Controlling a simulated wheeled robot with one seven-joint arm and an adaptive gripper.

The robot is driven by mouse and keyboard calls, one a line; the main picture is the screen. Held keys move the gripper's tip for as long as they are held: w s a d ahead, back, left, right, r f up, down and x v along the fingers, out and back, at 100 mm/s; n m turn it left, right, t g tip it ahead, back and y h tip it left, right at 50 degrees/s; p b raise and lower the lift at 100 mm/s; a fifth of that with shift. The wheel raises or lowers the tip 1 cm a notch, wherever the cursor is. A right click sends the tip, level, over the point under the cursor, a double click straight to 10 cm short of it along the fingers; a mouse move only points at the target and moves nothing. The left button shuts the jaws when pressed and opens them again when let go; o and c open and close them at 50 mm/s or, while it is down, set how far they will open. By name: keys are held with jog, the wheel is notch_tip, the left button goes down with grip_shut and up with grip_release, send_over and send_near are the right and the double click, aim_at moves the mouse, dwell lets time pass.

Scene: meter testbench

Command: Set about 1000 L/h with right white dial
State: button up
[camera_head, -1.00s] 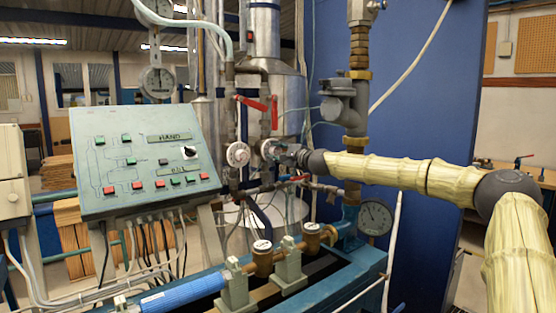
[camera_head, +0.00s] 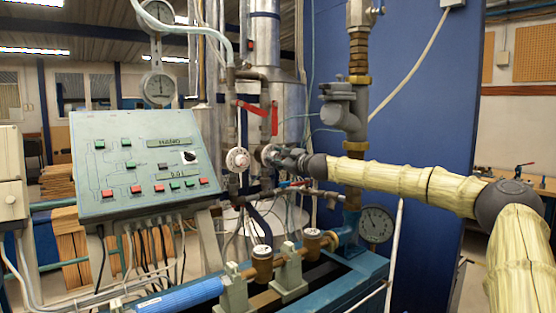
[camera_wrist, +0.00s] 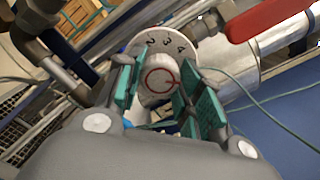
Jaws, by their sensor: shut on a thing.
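The right white dial (camera_wrist: 183,31) fills the upper middle of the wrist view, with the numbers 2, 3 and 4 on its face. Its round knob, with a red ring mark, sits between the teal pads of my gripper (camera_wrist: 160,92), which is shut on it. In the head view my gripper (camera_head: 277,154) reaches in from the right and mostly hides this dial. The left white dial (camera_head: 237,159) is uncovered just left of it. The flow in L/h cannot be read.
Red valve levers (camera_head: 274,118) stand just above the dials. A sloped control panel (camera_head: 123,185) is at the left. A grey valve body (camera_head: 340,112) and a pressure gauge (camera_head: 376,224) are at the right. Pipes and a shiny metal column (camera_head: 264,40) crowd the back.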

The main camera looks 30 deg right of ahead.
jog(key=shift+d+f, duration=0.1)
jog(key=shift+d, duration=0.05)
jog(key=o, duration=1)
jog(key=shift+d, duration=0.15)
jog(key=shift+o, duration=0.2)
